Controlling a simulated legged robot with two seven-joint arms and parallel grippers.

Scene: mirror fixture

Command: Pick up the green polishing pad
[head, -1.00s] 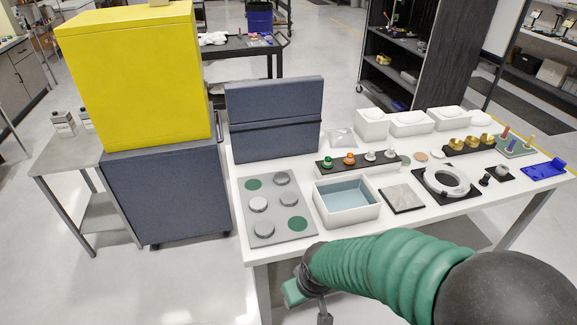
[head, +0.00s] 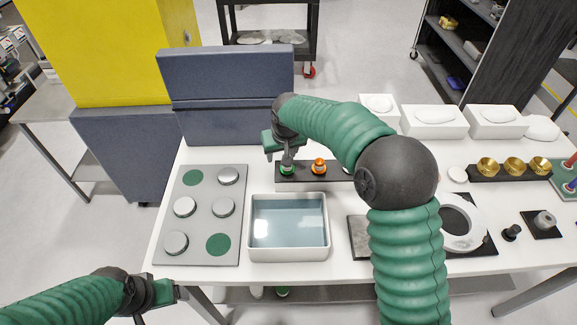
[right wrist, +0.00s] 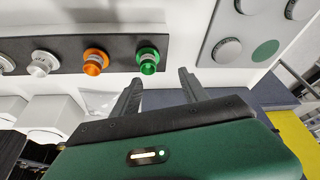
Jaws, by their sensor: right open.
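The green polishing pad (head: 288,170), a green-tipped piece with a metal collar, stands at the left end of a black-topped rack (head: 329,174). In the right wrist view the green pad (right wrist: 148,62) shows just beyond my fingertips, roughly between them. My right gripper (head: 287,155) is over the rack's left end in the head view and partly covers the pad. Its two fingers (right wrist: 159,80) are apart with nothing between them. My left gripper (head: 165,293) is at the lower left, off the table's front edge; its jaws are unclear.
An orange-tipped piece (head: 319,166) stands beside the green one, with silver ones (right wrist: 43,63) further along. A grey board (head: 205,244) with metal discs and green circles lies at the left. A white tray (head: 289,254) is in front of the rack. A blue-grey panel (head: 226,76) stands behind.

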